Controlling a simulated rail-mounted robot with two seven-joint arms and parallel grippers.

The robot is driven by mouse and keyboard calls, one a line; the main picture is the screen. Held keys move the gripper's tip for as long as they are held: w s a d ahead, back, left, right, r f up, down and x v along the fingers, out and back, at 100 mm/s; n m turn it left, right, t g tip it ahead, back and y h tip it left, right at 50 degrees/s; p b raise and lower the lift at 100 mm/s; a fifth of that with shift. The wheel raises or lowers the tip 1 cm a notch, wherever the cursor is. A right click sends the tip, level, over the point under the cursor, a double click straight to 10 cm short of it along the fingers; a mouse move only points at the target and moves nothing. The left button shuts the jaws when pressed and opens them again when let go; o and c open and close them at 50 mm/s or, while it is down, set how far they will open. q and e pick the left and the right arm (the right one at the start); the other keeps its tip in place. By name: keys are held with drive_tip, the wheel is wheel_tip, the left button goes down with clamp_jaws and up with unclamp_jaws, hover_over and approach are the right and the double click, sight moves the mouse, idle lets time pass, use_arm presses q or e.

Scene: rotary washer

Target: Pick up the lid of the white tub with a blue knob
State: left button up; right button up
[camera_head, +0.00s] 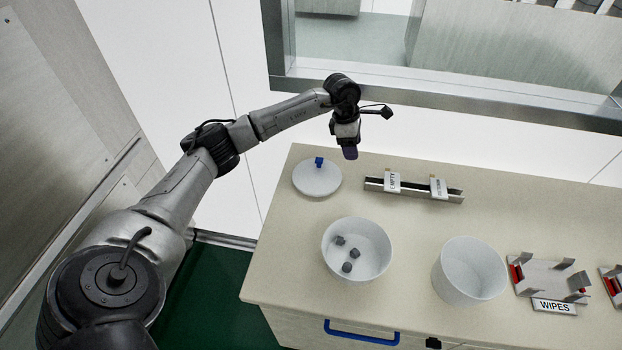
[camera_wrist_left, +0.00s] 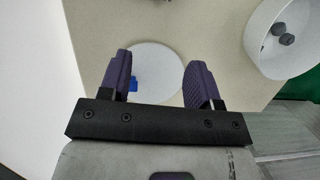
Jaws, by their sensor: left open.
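The round white lid (camera_head: 317,180) with a small blue knob (camera_head: 319,162) lies flat on the counter at its back left. In the left wrist view the lid (camera_wrist_left: 158,65) shows between and beyond my fingers, with its blue knob (camera_wrist_left: 133,84) close to the left finger in the picture. My left gripper (camera_head: 350,152) is open and empty, above the counter's back edge, to the right of the lid and apart from it. Its two purple fingers (camera_wrist_left: 157,85) show in the left wrist view. An open white tub (camera_head: 357,249) holding several dark grey pieces stands in front of the lid. My right gripper is not in view.
A rack with tags (camera_head: 413,190) stands right of the lid. A second, empty-looking white tub (camera_head: 469,271) stands on the counter (camera_head: 400,320) at the right. A holder labelled WIPES (camera_head: 553,306) is further right. A window ledge (camera_head: 450,95) runs behind.

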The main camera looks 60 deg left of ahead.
use_arm(q)
drive_tip(key=s+a+r+g+y, duration=0.2)
drive_tip(key=s+a, duration=0.2)
drive_tip(key=a, duration=0.4)
hover_over(319, 160)
drive_tip(key=f, duration=0.4)
drive_tip(key=f+b, duration=0.1)
drive_tip(key=f, duration=0.2)
drive_tip(key=shift+w+d, duration=0.1)
drive_tip(key=shift+w, duration=0.2)
drive_tip(key=shift+s+f, duration=0.2)
drive_tip(key=shift+f, duration=3.05)
drive_tip(key=c, duration=1)
